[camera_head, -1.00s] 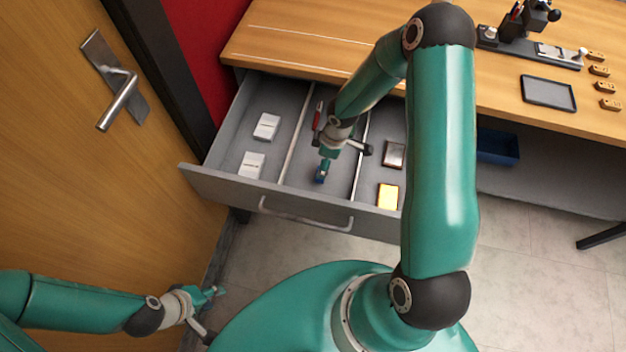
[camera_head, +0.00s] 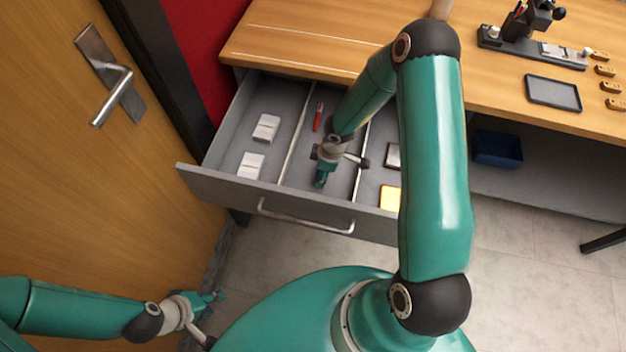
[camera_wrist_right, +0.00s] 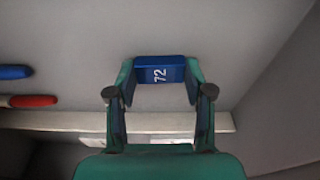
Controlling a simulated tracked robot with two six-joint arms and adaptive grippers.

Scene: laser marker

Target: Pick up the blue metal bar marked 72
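The blue metal bar (camera_wrist_right: 160,70) with a white 72 lies on the grey drawer floor in the right wrist view. My right gripper (camera_wrist_right: 160,82) is open there, with one fingertip on each side of the bar, close to its ends. In the head view my right gripper (camera_head: 320,180) reaches down into the drawer's middle compartment and hides most of the bar. My left gripper (camera_head: 214,297) is open and empty at the lower left, outside the drawer, near the door.
The open drawer (camera_head: 225,183) has dividers. White blocks (camera_head: 266,127) lie in its left compartment. A red marker (camera_head: 318,116) is in the middle; a yellow block (camera_head: 389,196) is on the right. The desk holds a black tray (camera_head: 552,92). A blue bin (camera_head: 497,148) sits below.

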